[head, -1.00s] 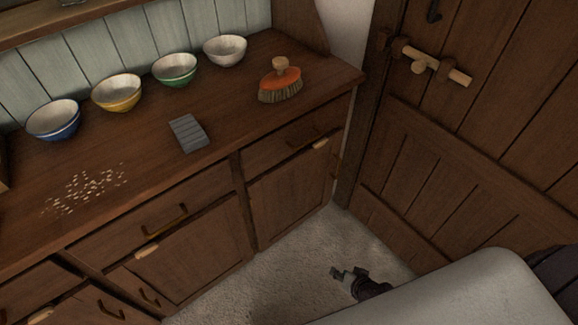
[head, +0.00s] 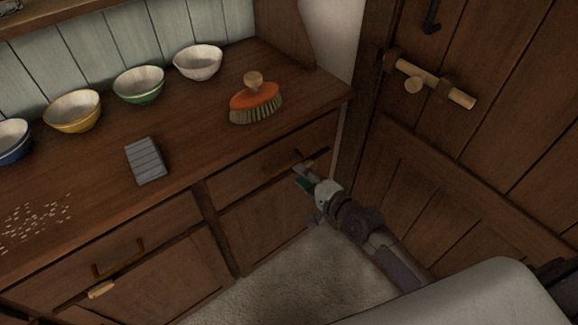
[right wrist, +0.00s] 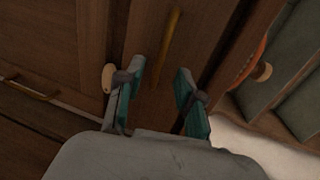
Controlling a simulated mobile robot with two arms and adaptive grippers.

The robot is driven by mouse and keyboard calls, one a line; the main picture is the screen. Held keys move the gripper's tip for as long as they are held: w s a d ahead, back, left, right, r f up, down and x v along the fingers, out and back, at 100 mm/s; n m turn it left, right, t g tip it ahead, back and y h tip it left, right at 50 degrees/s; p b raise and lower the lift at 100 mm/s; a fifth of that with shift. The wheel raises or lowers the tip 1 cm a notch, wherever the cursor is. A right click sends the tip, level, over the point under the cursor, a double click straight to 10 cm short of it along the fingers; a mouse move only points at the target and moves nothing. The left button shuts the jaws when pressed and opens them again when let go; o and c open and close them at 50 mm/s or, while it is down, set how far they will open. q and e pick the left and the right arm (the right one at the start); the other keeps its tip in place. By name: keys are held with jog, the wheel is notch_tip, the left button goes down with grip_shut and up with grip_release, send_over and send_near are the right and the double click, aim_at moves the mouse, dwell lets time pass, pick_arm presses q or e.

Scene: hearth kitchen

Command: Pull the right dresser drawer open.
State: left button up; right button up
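The right dresser drawer (head: 235,180) looks shut, its front in line with the dresser face. Its brass bar handle (head: 281,167) is partly hidden by my right gripper (head: 304,179), which is at the drawer front. In the right wrist view the handle (right wrist: 171,45) lies ahead of the gap between my two teal fingers. My right gripper (right wrist: 157,82) is open there, with nothing between the fingers. I cannot tell whether a finger touches the drawer front. My left gripper is in neither view.
A wooden catch (right wrist: 108,77) sits beside one finger. The dresser top holds an orange brush (head: 255,101), a grey ridged block (head: 146,161), several bowls and scattered pale crumbs (head: 35,222). Another drawer (head: 125,245) is at left. A plank door (head: 480,150) stands at right; pale floor lies between.

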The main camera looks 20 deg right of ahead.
aim_at(290, 167)
jog(key=x, duration=0.6)
jog(key=shift+c, duration=0.3)
grip_shut()
